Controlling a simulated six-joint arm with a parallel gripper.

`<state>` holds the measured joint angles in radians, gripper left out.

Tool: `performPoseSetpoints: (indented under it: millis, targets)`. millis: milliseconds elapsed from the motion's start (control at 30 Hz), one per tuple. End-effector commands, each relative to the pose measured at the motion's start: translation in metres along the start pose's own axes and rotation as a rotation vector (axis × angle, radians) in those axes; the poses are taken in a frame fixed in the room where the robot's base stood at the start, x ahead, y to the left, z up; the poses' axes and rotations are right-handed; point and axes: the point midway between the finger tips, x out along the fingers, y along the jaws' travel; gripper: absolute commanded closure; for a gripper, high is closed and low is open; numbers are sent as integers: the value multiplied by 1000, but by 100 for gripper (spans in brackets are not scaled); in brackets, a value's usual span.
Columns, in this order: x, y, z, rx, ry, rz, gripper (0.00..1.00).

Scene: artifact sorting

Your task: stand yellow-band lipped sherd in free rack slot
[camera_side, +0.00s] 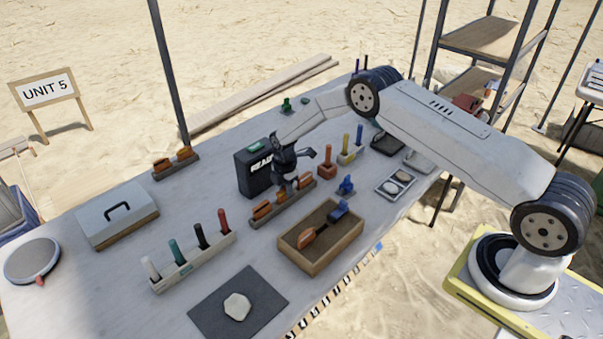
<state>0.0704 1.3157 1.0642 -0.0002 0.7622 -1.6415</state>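A dark rack (283,209) stands near the middle of the table with several orange-brown sherds upright in it. One sherd (262,210) is at its left end and another (305,181) at its right end. My gripper (288,186) is pointed down over the middle of this rack, with its fingers low among the sherds. The dark fingers are small and partly overlap the sherds, so I cannot tell whether they hold one. No yellow band or lip is clear at this size. A second dark rack (177,170) with orange sherds stands at the back left.
A black box (253,172) marked READ stands just behind the gripper. A wooden tray (335,258) with a brush lies in front. A white holder (195,262) with coloured markers and a grey case (117,212) are left. A pale stone (237,306) lies on a dark mat.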

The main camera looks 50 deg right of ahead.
Motion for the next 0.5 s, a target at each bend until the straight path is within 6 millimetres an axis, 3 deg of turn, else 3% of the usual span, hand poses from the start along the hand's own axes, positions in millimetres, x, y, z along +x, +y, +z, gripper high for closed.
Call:
performPoseSetpoints:
  millis: [33, 67, 500]
  targets:
    - [0, 0, 0, 0, 0, 1, 54]
    - [0, 0, 0, 0, 0, 1, 45]
    - [-3, 0, 0, 0, 0, 1, 45]
